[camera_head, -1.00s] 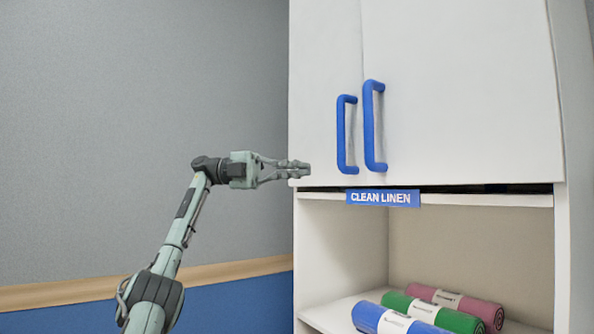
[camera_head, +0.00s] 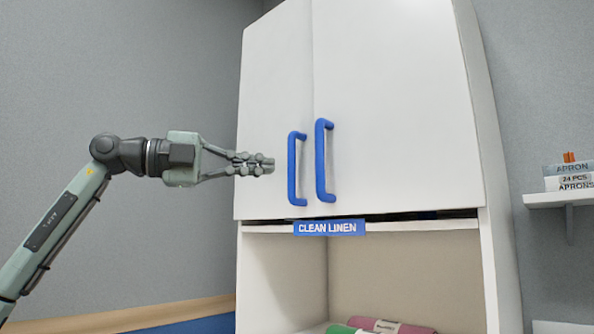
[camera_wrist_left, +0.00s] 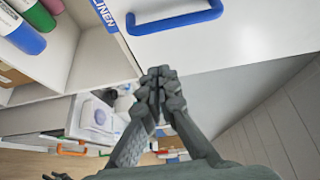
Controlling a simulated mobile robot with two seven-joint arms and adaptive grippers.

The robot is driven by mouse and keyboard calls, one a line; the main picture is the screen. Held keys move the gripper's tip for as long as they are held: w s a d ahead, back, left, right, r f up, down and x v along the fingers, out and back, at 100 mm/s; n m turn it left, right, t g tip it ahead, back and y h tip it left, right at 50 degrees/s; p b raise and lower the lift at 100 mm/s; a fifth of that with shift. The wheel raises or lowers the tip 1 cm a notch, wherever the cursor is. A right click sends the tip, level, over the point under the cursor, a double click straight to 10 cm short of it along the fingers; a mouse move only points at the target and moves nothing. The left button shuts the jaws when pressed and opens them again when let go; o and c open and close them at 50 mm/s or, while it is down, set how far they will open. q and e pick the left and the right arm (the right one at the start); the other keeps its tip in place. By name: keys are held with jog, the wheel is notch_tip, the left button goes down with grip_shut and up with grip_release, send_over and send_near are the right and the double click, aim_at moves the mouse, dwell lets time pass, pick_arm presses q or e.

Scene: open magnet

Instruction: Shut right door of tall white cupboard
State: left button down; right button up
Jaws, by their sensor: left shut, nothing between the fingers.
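The tall white cupboard (camera_head: 502,235) has two upper doors with blue handles. The right door (camera_head: 400,110) looks close to flush with the left door (camera_head: 275,90); I cannot tell whether it is fully shut. The right handle (camera_head: 321,160) stands beside the left handle (camera_head: 293,168). My left gripper (camera_head: 268,166) is shut and empty, just left of the left handle; contact with the door cannot be told. In the left wrist view its fingertips (camera_wrist_left: 158,82) are near the edge of a white panel with one blue handle (camera_wrist_left: 176,20). My right gripper is not in view.
Below the doors is an open compartment with a CLEAN LINEN label (camera_head: 329,228) and rolled linens, one pink (camera_head: 378,325). A wall shelf (camera_head: 556,200) with apron packs is at the right. Free space lies left of the cupboard.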

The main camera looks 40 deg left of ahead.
pick_arm(q)
jog(key=w+d+p, duration=0.2)
jog(key=w, duration=0.7)
jog(key=shift+w+d, duration=0.15)
jog(key=shift+d, duration=0.2)
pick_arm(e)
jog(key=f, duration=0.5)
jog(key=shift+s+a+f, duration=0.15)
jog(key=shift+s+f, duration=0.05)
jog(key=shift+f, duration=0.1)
